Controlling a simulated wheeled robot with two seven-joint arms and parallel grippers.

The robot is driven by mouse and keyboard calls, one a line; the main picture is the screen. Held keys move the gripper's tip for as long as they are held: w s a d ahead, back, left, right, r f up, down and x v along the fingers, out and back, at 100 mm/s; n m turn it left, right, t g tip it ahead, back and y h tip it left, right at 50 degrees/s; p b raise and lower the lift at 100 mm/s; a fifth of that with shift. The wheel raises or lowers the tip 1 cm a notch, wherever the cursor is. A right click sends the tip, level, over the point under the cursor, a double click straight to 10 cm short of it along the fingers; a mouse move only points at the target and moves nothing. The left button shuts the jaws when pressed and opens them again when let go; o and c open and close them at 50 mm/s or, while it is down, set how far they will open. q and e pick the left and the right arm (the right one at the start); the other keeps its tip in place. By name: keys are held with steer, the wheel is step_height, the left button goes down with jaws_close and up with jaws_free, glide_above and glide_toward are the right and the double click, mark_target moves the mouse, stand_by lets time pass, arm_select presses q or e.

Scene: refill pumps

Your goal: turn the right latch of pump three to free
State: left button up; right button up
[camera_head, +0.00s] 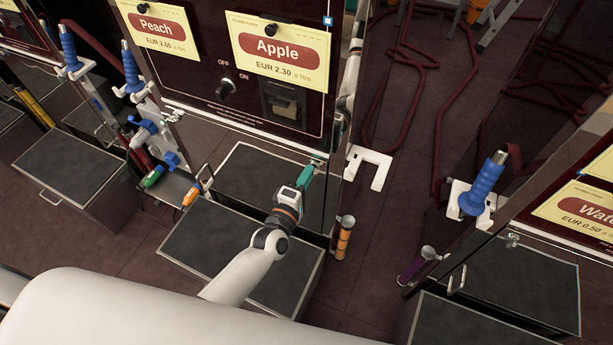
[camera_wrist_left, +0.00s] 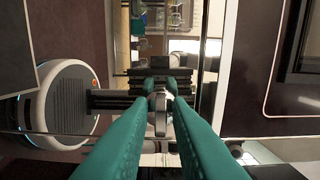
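The Apple pump (camera_head: 277,50) stands at the middle of the head view; no pump number is readable. A small metal latch (camera_head: 318,162) sits at its lower right front corner. My left gripper (camera_head: 305,174) is right beside this latch, its teal fingers pointing at it. In the left wrist view the fingers (camera_wrist_left: 160,105) are parted, with a small grey metal piece (camera_wrist_left: 160,118) between them, probably the latch. I cannot tell whether they touch it. The latch's exact angle is hidden by the fingers. My right gripper is out of view.
A dark-topped step box (camera_head: 190,245) stands below my left arm. An empty white holder (camera_head: 378,155) sticks out right of the pump, above an orange-banded tube (camera_head: 344,240). The Peach pump (camera_head: 158,30) is left, another pump (camera_head: 590,208) right, with red hoses (camera_head: 436,110) between.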

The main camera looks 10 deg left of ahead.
arm_select(q)
steer(key=shift+o, duration=1)
steer(key=s+a, duration=0.2)
steer(key=s, duration=1)
steer(key=shift+a+b, duration=0.15)
steer(key=shift+b, duration=0.15)
steer(key=shift+w, duration=0.1)
